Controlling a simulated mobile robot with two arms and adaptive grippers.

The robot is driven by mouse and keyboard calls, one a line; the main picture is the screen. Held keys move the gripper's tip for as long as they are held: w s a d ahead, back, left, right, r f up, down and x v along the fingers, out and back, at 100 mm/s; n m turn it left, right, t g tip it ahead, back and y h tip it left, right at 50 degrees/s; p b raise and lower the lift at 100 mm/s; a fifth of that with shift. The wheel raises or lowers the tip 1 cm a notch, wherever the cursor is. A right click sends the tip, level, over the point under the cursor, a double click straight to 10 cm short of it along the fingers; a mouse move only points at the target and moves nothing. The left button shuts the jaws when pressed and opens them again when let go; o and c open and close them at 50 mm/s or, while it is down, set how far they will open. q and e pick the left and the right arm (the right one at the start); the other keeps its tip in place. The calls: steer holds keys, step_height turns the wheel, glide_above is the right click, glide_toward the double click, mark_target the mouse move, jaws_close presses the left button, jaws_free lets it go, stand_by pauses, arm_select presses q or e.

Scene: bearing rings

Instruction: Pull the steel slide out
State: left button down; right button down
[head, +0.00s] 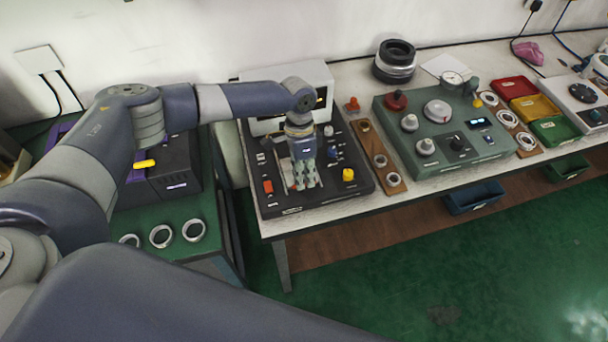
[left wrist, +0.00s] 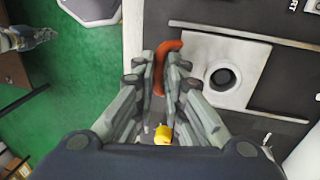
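The steel slide (left wrist: 216,70) shows in the left wrist view as a pale metal plate with a round dark hole, set in the dark fixture (head: 315,204). An orange-red handle (left wrist: 159,73) stands beside the plate's near edge. My left gripper (left wrist: 160,62) has its fingers drawn close together, one on each side of this handle, and appears shut on it. In the head view my left gripper (head: 305,186) points down over the fixture and hides most of the slide. A small grey jointed shape (left wrist: 28,38) at the left wrist view's left edge may be my right gripper; its fingers are unclear.
A yellow knob (head: 348,175) and a red switch (head: 268,186) flank my left gripper on the fixture. A wooden strip with rings (head: 380,160) and a green console (head: 440,130) stand to the right. Open green floor (head: 420,270) lies before the bench.

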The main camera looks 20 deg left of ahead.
arm_select(q)
steer(key=shift+s+d+p, duration=0.25)
steer(key=shift+s+p, duration=0.05)
steer(key=shift+p, duration=0.15)
steer(key=shift+s+d, duration=0.15)
steer(key=shift+s, duration=0.1)
steer(key=shift+s+d, duration=0.15)
steer(key=shift+s, duration=0.1)
steer(key=c, duration=2.2)
jaws_free()
steer(key=shift+s+f, duration=0.1)
steer(key=shift+c, duration=0.2)
steer(key=o, duration=0.6)
steer(key=shift+c, duration=0.2)
steer(key=shift+f, duration=0.1)
